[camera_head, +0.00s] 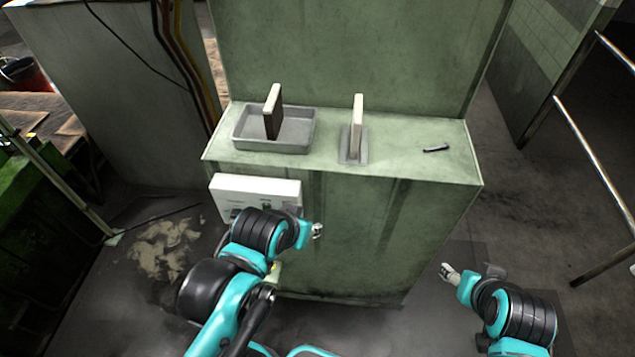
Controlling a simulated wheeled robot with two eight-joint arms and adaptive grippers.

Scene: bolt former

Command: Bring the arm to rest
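My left arm (225,290) comes in from the lower left and is bent in front of the green machine's front face. My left gripper (318,230) is to the right of the white control box, below the ledge; it is small in view and its fingers cannot be told apart. My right arm (525,315) is at the lower right. My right gripper (447,271) points up and left over the dark floor, apart from the machine; whether its fingers are open or shut is unclear. I see nothing held in either gripper.
The green ledge (400,170) bears a grey tray (240,138) with an upright dark block with a pale top (273,112), a pale upright block (357,125) on a small plate, and a dark bolt (436,149). A white control box (255,190) is on the front. Metal railings (595,165) stand right.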

